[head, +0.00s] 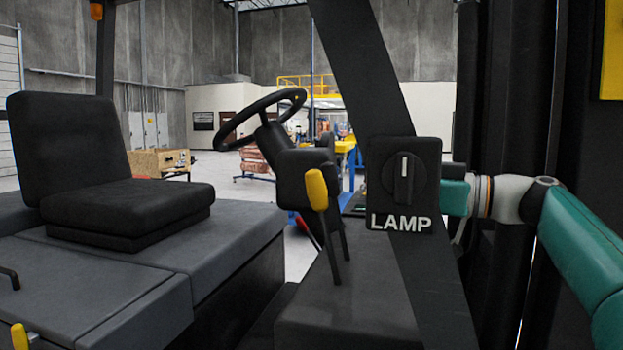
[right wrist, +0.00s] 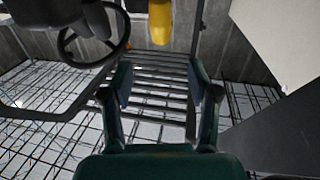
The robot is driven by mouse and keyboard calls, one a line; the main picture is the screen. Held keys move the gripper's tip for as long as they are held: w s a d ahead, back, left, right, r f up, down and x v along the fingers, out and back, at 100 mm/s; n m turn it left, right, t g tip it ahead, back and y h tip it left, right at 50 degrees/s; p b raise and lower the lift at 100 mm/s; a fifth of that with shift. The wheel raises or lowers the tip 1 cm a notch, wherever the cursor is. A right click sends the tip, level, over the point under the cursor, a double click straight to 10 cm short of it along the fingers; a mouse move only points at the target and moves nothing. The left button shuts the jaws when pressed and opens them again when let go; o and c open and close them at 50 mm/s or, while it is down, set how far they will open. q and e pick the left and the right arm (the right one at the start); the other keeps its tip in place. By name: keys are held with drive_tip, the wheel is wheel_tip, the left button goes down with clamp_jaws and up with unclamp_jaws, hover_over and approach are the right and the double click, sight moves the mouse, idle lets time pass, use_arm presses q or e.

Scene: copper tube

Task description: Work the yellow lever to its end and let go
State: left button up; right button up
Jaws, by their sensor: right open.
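The yellow lever (head: 317,190) has a yellow grip on a thin black stem and stands beside the steering column in the head view, leaning slightly left at its top. In the right wrist view a yellow grip (right wrist: 160,22) shows at the top edge, beyond my fingertips and roughly in line with the gap between them. My right gripper (right wrist: 160,80) is open, with nothing between its fingers. In the head view its arm comes in from the right, and the gripper is hidden behind the lamp panel. My left gripper is in neither view.
The black LAMP panel (head: 404,184) with a rotary knob sits on a slanted post right of the lever. A steering wheel (head: 262,118) stands behind the lever, a black seat (head: 125,205) at left. Another yellow knob (head: 19,337) shows at the lower left.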

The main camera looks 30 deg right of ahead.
sight(323, 181)
drive_tip(key=p+x, duration=0.3)
drive_tip(key=x, duration=0.9)
drive_tip(key=shift+a+p, duration=0.1)
drive_tip(key=shift+p, duration=0.25)
drive_tip(key=shift+x, duration=0.85)
drive_tip(key=shift+f, duration=0.1)
clamp_jaws()
